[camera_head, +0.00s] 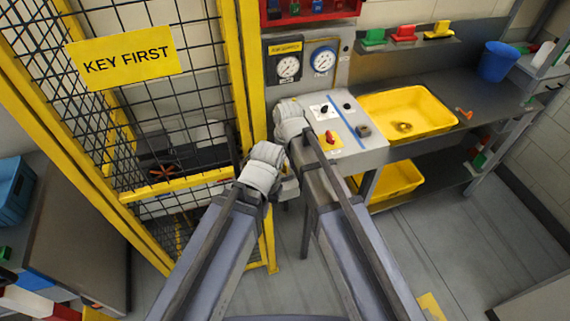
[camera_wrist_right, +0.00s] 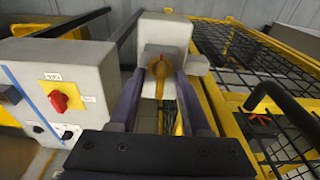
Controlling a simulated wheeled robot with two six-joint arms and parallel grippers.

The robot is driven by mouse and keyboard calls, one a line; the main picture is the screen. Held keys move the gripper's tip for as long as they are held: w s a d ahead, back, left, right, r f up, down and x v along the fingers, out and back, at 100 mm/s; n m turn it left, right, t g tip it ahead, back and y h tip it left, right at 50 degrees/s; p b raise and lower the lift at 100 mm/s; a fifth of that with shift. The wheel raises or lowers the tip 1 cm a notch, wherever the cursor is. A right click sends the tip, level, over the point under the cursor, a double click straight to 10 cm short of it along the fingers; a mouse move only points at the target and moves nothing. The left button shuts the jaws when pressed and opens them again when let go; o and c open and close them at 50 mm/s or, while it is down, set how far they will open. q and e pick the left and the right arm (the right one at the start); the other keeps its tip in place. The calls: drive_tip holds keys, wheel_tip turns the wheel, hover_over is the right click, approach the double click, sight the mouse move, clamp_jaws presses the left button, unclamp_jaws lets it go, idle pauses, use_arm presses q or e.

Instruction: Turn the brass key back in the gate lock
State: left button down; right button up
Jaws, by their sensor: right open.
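In the right wrist view, the brass key (camera_wrist_right: 160,68) stands in front of the grey lock box (camera_wrist_right: 165,32). My right gripper (camera_wrist_right: 160,88) is open, with one dark finger on each side of the key. I cannot tell whether either finger touches it. In the head view, my right wrist (camera_head: 290,117) hides its fingers and the key. A grey box (camera_head: 289,188), probably the lock, shows partly beside the gate post. My left gripper (camera_head: 261,172) is the lower one, just left of that box; its fingers are hidden behind the wrist.
The yellow mesh gate (camera_head: 150,185) with a "KEY FIRST" sign (camera_head: 124,57) stands at left. A grey control panel (camera_head: 345,135) with a red knob (camera_head: 331,138) is close at right. A yellow tray (camera_head: 408,111) and blue bin (camera_head: 498,62) are farther right. The floor at right is mostly clear.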

clamp_jaws()
idle(0.5)
drive_tip(key=shift+n, duration=1.5)
drive_tip(key=shift+n+y, duration=0.3)
drive_tip(key=shift+n, duration=1.2)
